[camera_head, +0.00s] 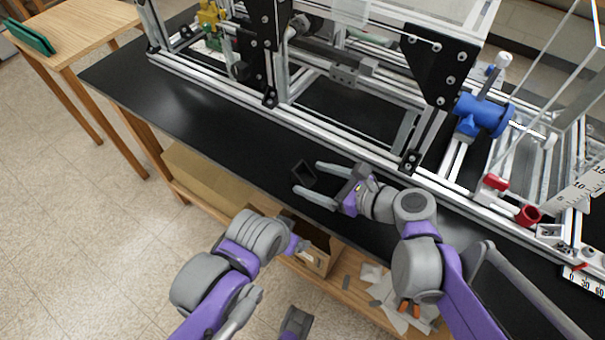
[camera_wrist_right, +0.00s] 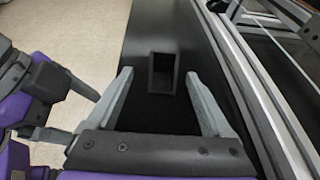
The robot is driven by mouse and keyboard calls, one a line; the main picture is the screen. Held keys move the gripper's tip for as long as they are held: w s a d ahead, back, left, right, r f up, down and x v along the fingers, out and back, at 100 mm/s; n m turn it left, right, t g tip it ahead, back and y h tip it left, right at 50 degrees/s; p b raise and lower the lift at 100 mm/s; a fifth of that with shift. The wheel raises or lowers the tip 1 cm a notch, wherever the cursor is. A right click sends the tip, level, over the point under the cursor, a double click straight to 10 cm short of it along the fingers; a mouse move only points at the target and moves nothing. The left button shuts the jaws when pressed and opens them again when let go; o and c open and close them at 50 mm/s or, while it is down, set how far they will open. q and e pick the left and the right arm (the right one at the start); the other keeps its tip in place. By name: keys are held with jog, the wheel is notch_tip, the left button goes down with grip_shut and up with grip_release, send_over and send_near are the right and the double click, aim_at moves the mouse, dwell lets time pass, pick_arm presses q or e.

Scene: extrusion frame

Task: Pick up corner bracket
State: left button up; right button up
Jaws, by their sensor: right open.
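The corner bracket (camera_head: 303,174) is a small black angular piece with a hollow face, on the black tabletop near its front edge. It also shows in the right wrist view (camera_wrist_right: 162,74), between and slightly beyond my fingertips. My right gripper (camera_head: 307,178) is open, with its two grey fingers on either side of the bracket. In the wrist view the right gripper (camera_wrist_right: 158,76) shows a gap on each side of the bracket. Whether the fingers are at table height is unclear. My left arm hangs in front of the table, and its jaws are only partly visible.
The aluminium extrusion frame (camera_head: 290,118) with black plates stands behind the bracket; its front rail (camera_wrist_right: 245,85) runs close on the right in the wrist view. A blue clamp-like part (camera_head: 484,114) sits at the right. The tabletop (camera_head: 185,105) left of the bracket is clear. An open cardboard box (camera_head: 312,258) stands below.

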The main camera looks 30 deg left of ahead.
aim_at(305, 174)
jog(key=x, duration=0.4)
jog(key=shift+w+d, duration=0.1)
jog(key=shift+w, duration=0.1)
grip_shut()
